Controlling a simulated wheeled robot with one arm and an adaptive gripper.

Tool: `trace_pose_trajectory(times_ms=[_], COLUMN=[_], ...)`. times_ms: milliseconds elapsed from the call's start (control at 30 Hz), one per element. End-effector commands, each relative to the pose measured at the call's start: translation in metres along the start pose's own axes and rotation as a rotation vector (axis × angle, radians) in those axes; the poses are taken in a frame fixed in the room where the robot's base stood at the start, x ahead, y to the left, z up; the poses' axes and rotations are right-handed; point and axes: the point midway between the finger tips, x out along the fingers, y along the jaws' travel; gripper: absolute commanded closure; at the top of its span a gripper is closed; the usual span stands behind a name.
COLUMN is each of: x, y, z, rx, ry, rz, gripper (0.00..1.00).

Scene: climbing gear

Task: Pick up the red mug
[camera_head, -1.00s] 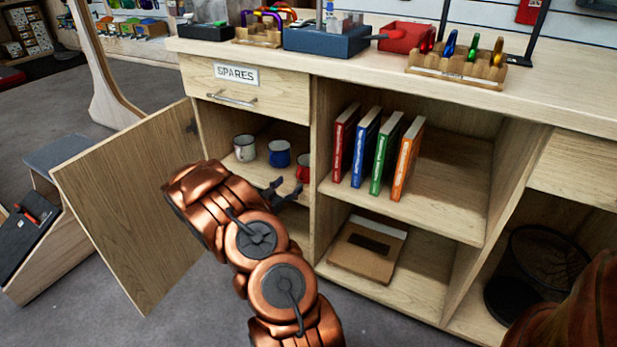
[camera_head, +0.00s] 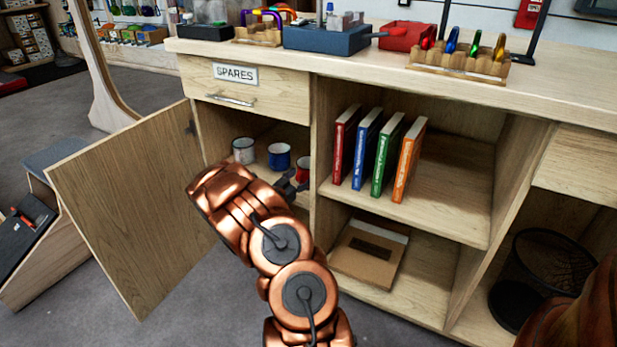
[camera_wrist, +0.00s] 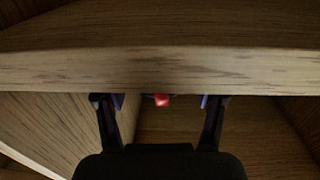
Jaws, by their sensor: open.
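The red mug (camera_head: 302,167) stands on the cupboard shelf at the right end of a row of mugs, partly hidden by my gripper and the cupboard's side panel. My gripper (camera_head: 291,186) is at the cupboard opening, just in front of the red mug. In the wrist view my gripper (camera_wrist: 160,103) has its two fingers spread apart. A small red patch, likely the red mug (camera_wrist: 162,100), shows between them, mostly hidden by a wooden edge across the view. I see nothing held between the fingers.
A white mug (camera_head: 244,150) and a blue mug (camera_head: 279,156) stand left of the red one. The open cupboard door (camera_head: 130,210) is on the left. Books (camera_head: 375,150) stand beyond the divider at right. The SPARES drawer (camera_head: 245,88) is above.

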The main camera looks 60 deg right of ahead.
Motion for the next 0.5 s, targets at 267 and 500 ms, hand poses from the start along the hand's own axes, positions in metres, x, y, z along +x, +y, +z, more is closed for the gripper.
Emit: trace_pose_trajectory(times_ms=[267, 500], x=[0.0077, 0.0076], y=[-0.001, -0.0009], z=[-0.001, -0.0011], rx=[0.0, 0.001], ry=[0.001, 0.001], rz=[-0.002, -0.002], gripper=[0.31, 0.4])
